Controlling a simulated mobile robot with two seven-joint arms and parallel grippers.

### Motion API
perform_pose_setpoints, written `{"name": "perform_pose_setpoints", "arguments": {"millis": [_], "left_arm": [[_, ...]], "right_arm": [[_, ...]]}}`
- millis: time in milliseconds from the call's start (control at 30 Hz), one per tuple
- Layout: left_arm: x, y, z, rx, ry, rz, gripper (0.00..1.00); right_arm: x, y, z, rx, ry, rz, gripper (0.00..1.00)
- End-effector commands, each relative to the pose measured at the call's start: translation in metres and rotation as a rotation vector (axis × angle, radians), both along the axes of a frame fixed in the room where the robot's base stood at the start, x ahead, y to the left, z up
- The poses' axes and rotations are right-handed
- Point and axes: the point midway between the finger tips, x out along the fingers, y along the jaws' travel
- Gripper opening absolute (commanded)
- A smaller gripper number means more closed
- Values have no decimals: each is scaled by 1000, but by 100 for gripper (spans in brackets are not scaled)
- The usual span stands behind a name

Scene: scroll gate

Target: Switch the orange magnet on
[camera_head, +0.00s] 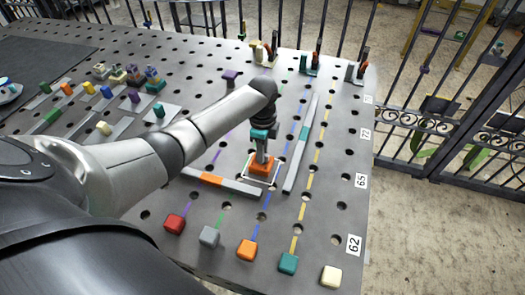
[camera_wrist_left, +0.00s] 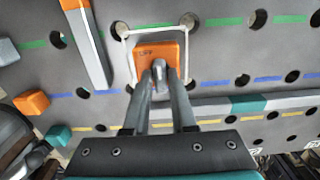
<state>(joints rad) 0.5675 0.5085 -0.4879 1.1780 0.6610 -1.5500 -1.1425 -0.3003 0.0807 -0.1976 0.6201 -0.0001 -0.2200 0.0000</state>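The orange magnet (camera_head: 261,165) is a block on the perforated grey table, inside a thin white square outline. In the left wrist view the magnet (camera_wrist_left: 172,47) shows the word OFF on top and a small grey knob (camera_wrist_left: 159,71) standing up from it. My left gripper (camera_head: 262,150) points straight down over the magnet. In the left wrist view its two fingers lie on either side of the knob and appear shut on it. The fingertips partly hide the knob and the near part of the block. My right gripper is in neither view.
A grey bar with an orange section (camera_head: 212,180) lies left of the magnet, and one with a teal section (camera_head: 303,140) lies right. Several coloured blocks, among them a red one (camera_head: 175,223), line the front edge. A black metal fence (camera_head: 420,115) stands beyond the table.

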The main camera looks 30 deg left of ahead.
Motion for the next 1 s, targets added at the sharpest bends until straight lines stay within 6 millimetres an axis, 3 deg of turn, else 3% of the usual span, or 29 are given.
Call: {"name": "perform_pose_setpoints", "arguments": {"millis": [200,667,1000], "left_arm": [[0,0,0,0,0,0,0],[0,0,1,0,1,6,0],[0,-1,3,-3,2,141,0]], "right_arm": [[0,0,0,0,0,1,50],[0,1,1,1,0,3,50],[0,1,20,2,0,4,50]]}}
